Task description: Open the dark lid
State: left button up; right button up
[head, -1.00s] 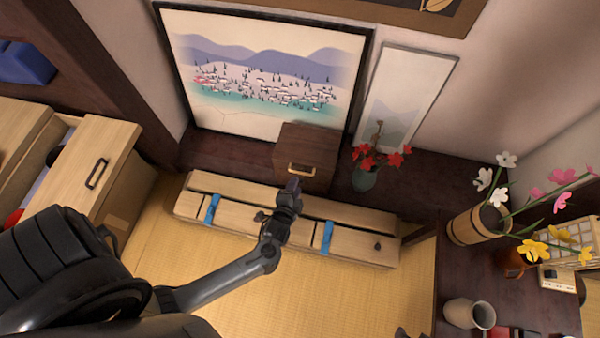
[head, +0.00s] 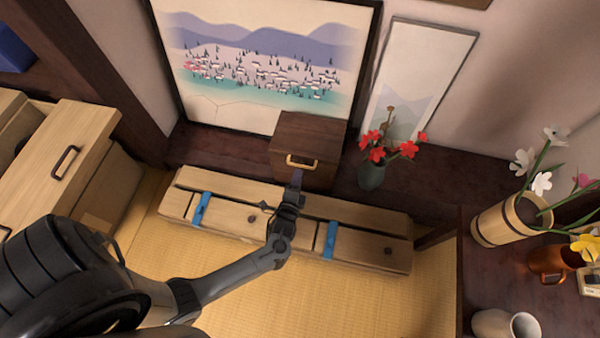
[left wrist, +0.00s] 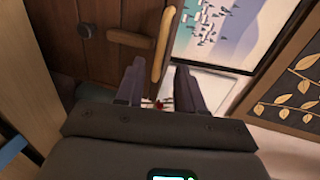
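The dark lid appears to belong to a small dark brown wooden box (head: 310,140) with a brass handle (head: 302,163) on its front. The box looks closed. My left gripper (head: 297,178) is just in front of and below the handle. In the left wrist view, its two fingers (left wrist: 160,78) are apart with nothing between them. The brass handle (left wrist: 162,45) is just beyond the fingertips, in front of the dark wood (left wrist: 85,55). I cannot tell whether the fingers touch it. My right gripper is not in view.
A long pale wooden chest (head: 235,218) with blue straps lies below the box. A vase with red flowers (head: 373,172) stands close to the box's right. A landscape picture (head: 265,65) leans behind. Pale drawers (head: 60,170) stand open at left.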

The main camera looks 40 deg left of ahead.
pick_arm(q)
jog(key=shift+b+x, duration=0.95)
jog(key=shift+x, duration=1.3)
jog(key=shift+c, duration=0.2)
grip_shut()
